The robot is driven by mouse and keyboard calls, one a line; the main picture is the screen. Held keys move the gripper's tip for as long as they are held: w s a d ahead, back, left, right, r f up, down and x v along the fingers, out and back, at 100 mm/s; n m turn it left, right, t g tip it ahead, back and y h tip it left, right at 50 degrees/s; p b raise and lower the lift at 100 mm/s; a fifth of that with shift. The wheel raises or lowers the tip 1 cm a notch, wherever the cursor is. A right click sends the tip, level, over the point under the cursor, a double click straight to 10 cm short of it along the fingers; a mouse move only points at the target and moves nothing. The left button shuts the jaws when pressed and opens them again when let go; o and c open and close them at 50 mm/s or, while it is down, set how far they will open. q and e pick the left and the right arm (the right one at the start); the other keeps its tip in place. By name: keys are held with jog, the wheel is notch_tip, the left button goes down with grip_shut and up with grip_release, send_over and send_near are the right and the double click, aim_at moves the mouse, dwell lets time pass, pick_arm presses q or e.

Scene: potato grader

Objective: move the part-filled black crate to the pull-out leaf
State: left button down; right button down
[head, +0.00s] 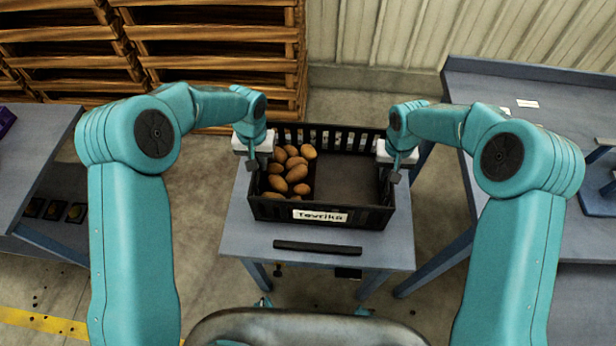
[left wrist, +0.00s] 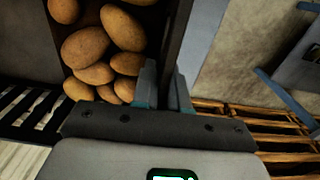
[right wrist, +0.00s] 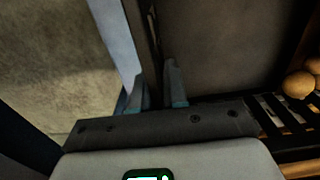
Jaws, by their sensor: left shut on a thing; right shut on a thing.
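The black crate (head: 380,217) sits on a small blue-grey table or leaf (head: 240,229) in the middle of the head view. Its front label reads "Tovrika". Several brown potatoes (head: 297,173) fill its left part; the right part shows a bare dark floor (head: 346,178). My left gripper (head: 251,165) is shut on the crate's left wall; in the left wrist view its fingers (left wrist: 165,88) straddle that wall beside the potatoes. My right gripper (head: 395,167) is shut on the crate's right wall, and its fingers (right wrist: 155,88) straddle the wall in the right wrist view.
A dark bar (head: 318,248) lies along the table's front. A blue-grey bench (head: 500,90) with small cards stands at the right, another bench (head: 40,135) at the left. Wooden pallet crates (head: 210,50) stand behind. Concrete floor shows between them.

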pick_arm(q)
jog(key=shift+r, duration=0.25)
pick_arm(e)
jog(key=shift+r, duration=0.25)
